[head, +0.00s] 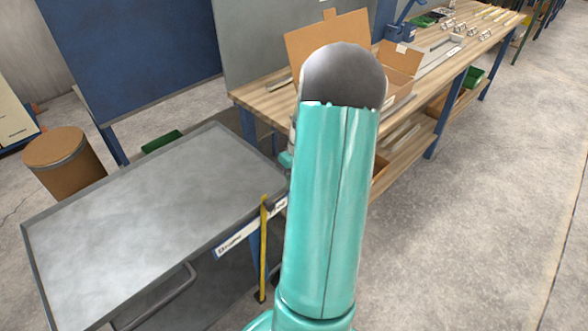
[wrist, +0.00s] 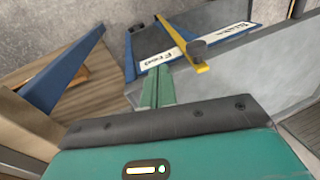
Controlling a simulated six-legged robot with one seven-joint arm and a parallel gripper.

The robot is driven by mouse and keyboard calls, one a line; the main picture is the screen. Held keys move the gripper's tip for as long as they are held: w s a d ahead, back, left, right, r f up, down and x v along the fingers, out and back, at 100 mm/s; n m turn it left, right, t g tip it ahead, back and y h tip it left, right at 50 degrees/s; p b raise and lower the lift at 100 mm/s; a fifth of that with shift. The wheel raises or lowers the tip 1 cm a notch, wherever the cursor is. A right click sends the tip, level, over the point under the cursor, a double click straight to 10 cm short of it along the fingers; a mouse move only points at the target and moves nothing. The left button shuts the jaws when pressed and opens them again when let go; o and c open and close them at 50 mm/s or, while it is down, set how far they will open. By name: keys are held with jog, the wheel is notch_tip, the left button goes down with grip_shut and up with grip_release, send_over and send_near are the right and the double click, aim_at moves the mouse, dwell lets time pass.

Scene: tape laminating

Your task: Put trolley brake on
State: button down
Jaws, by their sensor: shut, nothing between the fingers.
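The trolley (head: 150,185) is a grey metal-topped cart at the left in the head view. A yellow brake lever (head: 263,250) stands at its near right corner, beside a white label plate (head: 235,238). In the wrist view the yellow lever (wrist: 180,42) with a dark round knob (wrist: 198,48) crosses the white label plate (wrist: 228,36) between two printed words, too small to read surely. My gripper (wrist: 157,75) is shut and empty, its green fingers pointing at the plate, just left of the knob. Contact cannot be told. In the head view my arm hides most of the gripper.
A wooden workbench (head: 255,93) with open cardboard boxes (head: 400,58) stands behind and right of the trolley. A brown drum (head: 68,165) and a blue panel (head: 135,50) stand at the left. The floor (head: 500,200) at the right is clear.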

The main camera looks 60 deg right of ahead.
jog(key=a+f, duration=0.1)
jog(key=w+a+f, duration=0.1)
jog(key=a+f, duration=0.2)
jog(key=shift+w, duration=0.4)
jog(key=shift+a+r, duration=0.1)
